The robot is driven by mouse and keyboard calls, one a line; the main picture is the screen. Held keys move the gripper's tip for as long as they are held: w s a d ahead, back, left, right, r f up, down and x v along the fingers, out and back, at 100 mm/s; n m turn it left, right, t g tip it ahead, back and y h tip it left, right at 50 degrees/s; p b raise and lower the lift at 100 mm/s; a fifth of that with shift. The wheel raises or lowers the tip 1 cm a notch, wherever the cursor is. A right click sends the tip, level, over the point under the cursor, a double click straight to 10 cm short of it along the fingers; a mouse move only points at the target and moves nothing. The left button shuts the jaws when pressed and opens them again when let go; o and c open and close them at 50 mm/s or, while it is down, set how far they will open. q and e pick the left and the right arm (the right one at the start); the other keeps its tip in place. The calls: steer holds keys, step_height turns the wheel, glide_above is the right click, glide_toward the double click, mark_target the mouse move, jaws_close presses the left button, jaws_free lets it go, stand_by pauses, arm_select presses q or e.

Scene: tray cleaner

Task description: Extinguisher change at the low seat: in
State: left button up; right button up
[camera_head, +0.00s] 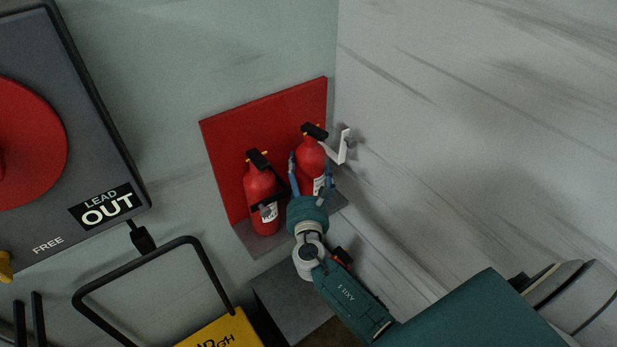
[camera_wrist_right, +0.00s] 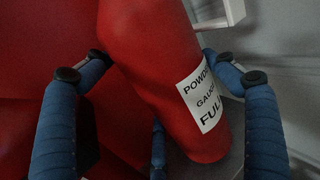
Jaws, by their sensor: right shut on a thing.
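A red extinguisher (camera_head: 310,160) with a black top stands at the right side of a red backboard (camera_head: 228,145), in the wall corner. My right gripper (camera_head: 311,180) is shut around its body, with blue fingers on both sides. In the right wrist view this extinguisher (camera_wrist_right: 150,70) leans between the fingers, and its white label reads "POWDER GAUGE FULL". Its foot is close to a grey ledge; I cannot tell whether it touches. A second red extinguisher (camera_head: 261,190) stands to the left with a black band or hose across it. My left gripper is not in view.
A white bracket (camera_head: 345,147) sticks out right of the held extinguisher. A grey ledge (camera_head: 262,240) runs under the backboard. A yellow box (camera_head: 225,335) with a black handle frame stands in front. A dark panel (camera_head: 95,150) marked "LEAD OUT" hangs at left.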

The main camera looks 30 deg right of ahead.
steer(key=shift+w+d+f+b, duration=0.25)
steer(key=shift+w+d+b, duration=0.1)
steer(key=shift+w+b, duration=0.15)
steer(key=shift+w+d+f+b, duration=0.2)
steer(key=shift+w+d+b, duration=0.2)
steer(key=shift+w, duration=0.1)
stand_by(0.4)
steer(key=o, duration=1.9)
steer(key=shift+s, duration=0.1)
steer(key=shift+c, duration=0.2)
steer(key=shift+s+a+f, duration=0.1)
steer(key=v, duration=1.2)
